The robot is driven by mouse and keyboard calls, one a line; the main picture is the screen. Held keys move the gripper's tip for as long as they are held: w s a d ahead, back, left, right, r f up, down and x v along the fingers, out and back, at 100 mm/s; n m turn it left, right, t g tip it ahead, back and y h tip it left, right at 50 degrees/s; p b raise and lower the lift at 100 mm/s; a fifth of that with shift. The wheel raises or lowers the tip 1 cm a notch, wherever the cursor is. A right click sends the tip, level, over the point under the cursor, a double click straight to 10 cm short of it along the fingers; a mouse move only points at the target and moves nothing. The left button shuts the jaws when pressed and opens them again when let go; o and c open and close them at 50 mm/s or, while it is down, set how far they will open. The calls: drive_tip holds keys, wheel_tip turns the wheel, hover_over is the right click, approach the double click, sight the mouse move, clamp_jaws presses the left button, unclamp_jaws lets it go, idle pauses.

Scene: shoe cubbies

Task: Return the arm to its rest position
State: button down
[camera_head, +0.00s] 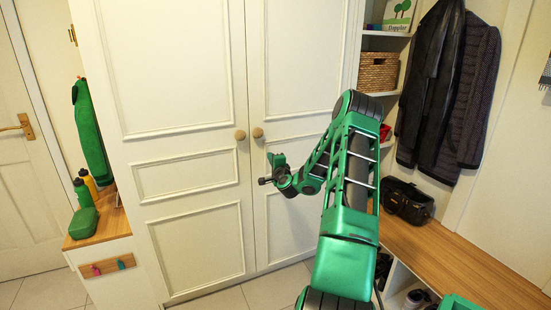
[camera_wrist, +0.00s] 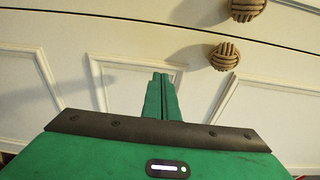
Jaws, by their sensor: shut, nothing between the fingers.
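My green arm rises from the bottom of the head view, bends at a high elbow and reaches down to the left. My gripper (camera_head: 264,181) is at its end, in front of the cream cupboard doors (camera_head: 190,100) and a little below their knobs. In the wrist view, my gripper (camera_wrist: 161,78) points toward the doors, with its two green fingers together and nothing between them. Two round woven knobs (camera_wrist: 224,56) show close by, to the right of the fingers. The fingers look apart from the knobs.
A wooden bench (camera_head: 455,262) with shoe cubbies runs along the right, bearing a black bag (camera_head: 407,202). Dark coats (camera_head: 432,85) hang above it. A shelf with a wicker basket (camera_head: 379,72) is behind the elbow. A low cabinet (camera_head: 98,228) with bottles stands left.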

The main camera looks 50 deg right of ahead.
drive_tip(key=a, duration=0.6)
drive_tip(key=shift+w+f, duration=0.35)
drive_tip(key=shift+f, duration=0.1)
